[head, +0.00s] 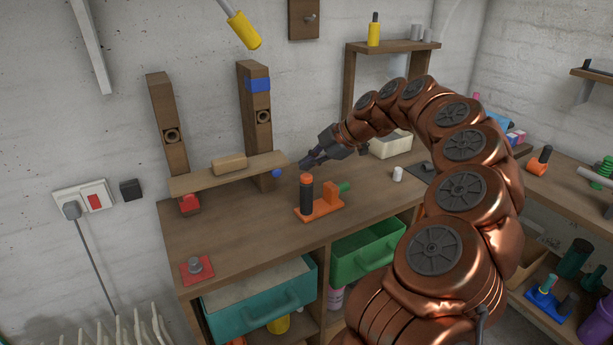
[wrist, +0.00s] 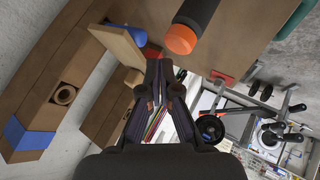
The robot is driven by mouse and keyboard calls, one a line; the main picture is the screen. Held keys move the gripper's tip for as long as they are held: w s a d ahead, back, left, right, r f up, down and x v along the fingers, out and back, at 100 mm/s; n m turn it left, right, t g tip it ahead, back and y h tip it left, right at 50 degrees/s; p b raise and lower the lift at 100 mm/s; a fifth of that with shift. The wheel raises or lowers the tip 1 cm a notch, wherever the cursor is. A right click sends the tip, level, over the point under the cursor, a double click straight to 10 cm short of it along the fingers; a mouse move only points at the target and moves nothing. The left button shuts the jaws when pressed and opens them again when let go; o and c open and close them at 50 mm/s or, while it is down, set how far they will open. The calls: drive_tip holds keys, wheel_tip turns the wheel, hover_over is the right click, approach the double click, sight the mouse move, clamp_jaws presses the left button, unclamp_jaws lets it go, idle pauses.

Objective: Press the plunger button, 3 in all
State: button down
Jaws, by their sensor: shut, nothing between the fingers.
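A red square plate with a grey round knob, which looks like the plunger button (head: 196,266), sits at the bench's front left corner in the head view. My gripper (head: 308,162) is well away from it, above the bench and right of the small raised shelf. In the wrist view my gripper (wrist: 160,70) has its fingers together with nothing held. A black upright handle with an orange cap (head: 306,193) stands on an orange base below my gripper; the cap also shows in the wrist view (wrist: 181,39). I cannot tell whether the knob is pressed down.
The raised shelf (head: 205,182) carries a wooden block (head: 229,163), with a red object (head: 189,203) below. Two wooden posts stand behind. A teal drawer (head: 257,305) and a green drawer (head: 364,252) stick out in front. The bench top between plate and orange tool is clear.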

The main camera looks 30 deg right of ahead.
sight(308, 176)
drive_tip(key=shift+r, duration=2.4)
drive_tip(key=s+a+r+m+g+p, duration=0.15)
drive_tip(key=s+a, duration=0.25)
drive_tip(key=a, duration=0.4)
drive_tip(key=s+a+f+m+g, duration=0.15)
drive_tip(key=s+a, duration=0.25)
drive_tip(key=a, duration=0.4)
drive_tip(key=s+a+r+m+g, duration=0.1)
drive_tip(key=s+a+r+g, duration=0.1)
drive_tip(key=s+a, duration=0.35)
drive_tip(key=s+a+f+m+g+h, duration=0.1)
drive_tip(key=s+f+m, duration=0.3)
drive_tip(key=s, duration=0.4)
drive_tip(key=s+a+f+m+g+h+p, duration=0.1)
drive_tip(key=s+f+m, duration=0.3)
drive_tip(key=s, duration=0.4)
drive_tip(key=s+f+m+g+h+p, duration=0.1)
drive_tip(key=s+f+m+g+h, duration=0.1)
drive_tip(key=s, duration=0.6)
wheel_tip(308, 176, down, 3)
drive_tip(key=shift+a+r+m+h, duration=0.1)
drive_tip(key=shift+a+m+h, duration=0.3)
drive_tip(key=shift+m+h, duration=0.6)
